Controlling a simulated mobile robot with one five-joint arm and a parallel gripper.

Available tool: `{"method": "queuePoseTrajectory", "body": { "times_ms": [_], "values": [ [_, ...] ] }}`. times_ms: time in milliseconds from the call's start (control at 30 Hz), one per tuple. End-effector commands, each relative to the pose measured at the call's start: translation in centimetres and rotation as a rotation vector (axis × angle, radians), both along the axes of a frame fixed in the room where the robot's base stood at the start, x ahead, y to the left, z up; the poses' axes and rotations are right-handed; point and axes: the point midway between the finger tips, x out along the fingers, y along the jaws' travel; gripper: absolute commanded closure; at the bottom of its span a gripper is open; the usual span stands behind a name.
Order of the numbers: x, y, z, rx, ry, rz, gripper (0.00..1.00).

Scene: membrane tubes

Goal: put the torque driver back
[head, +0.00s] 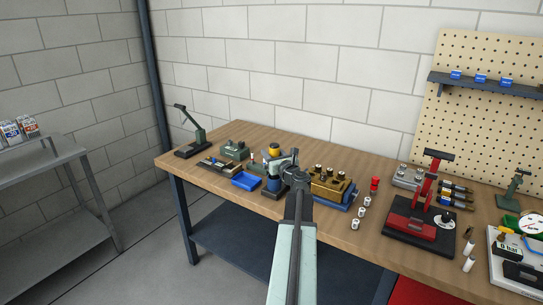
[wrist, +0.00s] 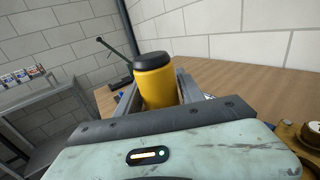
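The torque driver shows as a yellow handle with a black cap (wrist: 155,85), upright between the two fingers of my gripper (wrist: 158,95) in the wrist view. Both fingers lie close against its sides, and it looks held. In the head view its yellow top (head: 274,150) stands just above my gripper (head: 280,163), over the left half of the workbench. A blue part and a dark base (head: 271,190) show below it; I cannot tell whether these belong to the driver or to a stand. Its lower end is hidden by the gripper in the wrist view.
The wooden workbench (head: 335,222) holds a blue tray (head: 245,181), a green block (head: 234,149) and a lever press (head: 190,135) to the left. A brass block (head: 329,185), several small white cylinders and a red press (head: 420,220) stand right. The bench's back strip is clear.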

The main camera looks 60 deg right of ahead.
Motion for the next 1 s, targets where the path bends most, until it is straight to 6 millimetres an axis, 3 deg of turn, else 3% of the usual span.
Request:
{"method": "queuePoseTrajectory", "body": {
  "times_ms": [400,800,1000],
  "values": [
    [-0.1,0.0,0.6,0.0,0.0,-0.001,0.41],
    [-7.8,5.4,0.4,0.0,0.0,-0.003,0.41],
    [-9.8,6.5,0.4,0.0,0.0,-0.001,0.41]
  ]
}}
